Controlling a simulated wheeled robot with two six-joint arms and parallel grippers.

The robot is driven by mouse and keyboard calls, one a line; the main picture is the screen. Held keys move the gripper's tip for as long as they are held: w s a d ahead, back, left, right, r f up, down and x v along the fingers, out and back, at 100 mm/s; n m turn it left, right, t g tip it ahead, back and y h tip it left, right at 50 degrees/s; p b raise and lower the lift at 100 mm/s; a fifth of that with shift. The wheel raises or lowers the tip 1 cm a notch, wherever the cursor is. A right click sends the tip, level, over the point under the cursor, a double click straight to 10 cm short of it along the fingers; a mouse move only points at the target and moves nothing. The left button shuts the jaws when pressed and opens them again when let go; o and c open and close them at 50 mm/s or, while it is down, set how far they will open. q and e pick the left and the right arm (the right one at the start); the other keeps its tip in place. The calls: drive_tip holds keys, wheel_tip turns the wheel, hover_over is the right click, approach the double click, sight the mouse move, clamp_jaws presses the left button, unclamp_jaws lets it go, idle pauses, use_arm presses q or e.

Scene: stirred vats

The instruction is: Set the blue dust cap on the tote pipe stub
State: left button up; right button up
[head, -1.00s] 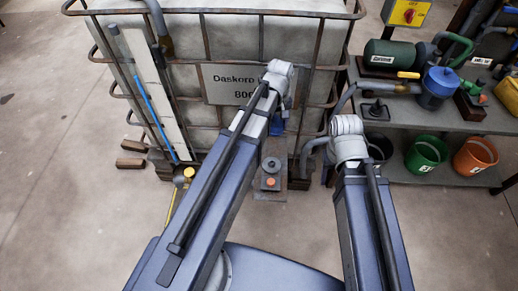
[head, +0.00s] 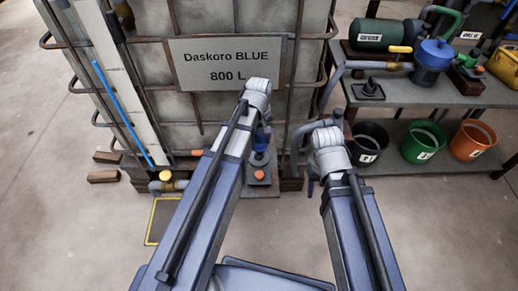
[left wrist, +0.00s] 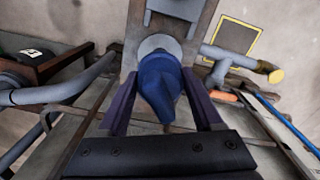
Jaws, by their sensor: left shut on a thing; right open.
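My left gripper (left wrist: 160,108) is shut on the blue dust cap (left wrist: 160,80), which fills the space between its fingers in the left wrist view. In the head view the left gripper (head: 262,140) is in front of the lower tote cage, with a bit of blue between its fingers. A grey round part (left wrist: 158,44) shows just beyond the cap; I cannot tell whether they touch. A grey pipe with a yellow end (left wrist: 240,62) lies to its right in the left wrist view. I cannot tell for sure which part is the tote pipe stub. My right gripper (head: 312,178) is open, largely hidden by its wrist.
The caged tote carries a Daskoro BLUE sign (head: 226,64). A shelf (head: 420,95) at right holds pumps, with black (head: 368,140), green (head: 424,140) and orange (head: 472,140) buckets below. A yellow-edged floor mat (head: 165,220) lies at left.

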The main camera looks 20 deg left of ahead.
sight(259, 133)
use_arm(q)
wheel_tip(259, 133, down, 6)
drive_tip(key=b, duration=0.5)
drive_tip(key=shift+r+b, duration=0.1)
drive_tip(key=shift+b, duration=0.25)
drive_tip(key=shift+f+b, duration=0.6)
idle(1.2)
drive_tip(key=o, duration=1.1)
drive_tip(key=shift+c, duration=0.2)
wheel_tip(259, 133, up, 11)
drive_tip(key=p, duration=1.1)
drive_tip(key=shift+r, duration=0.1)
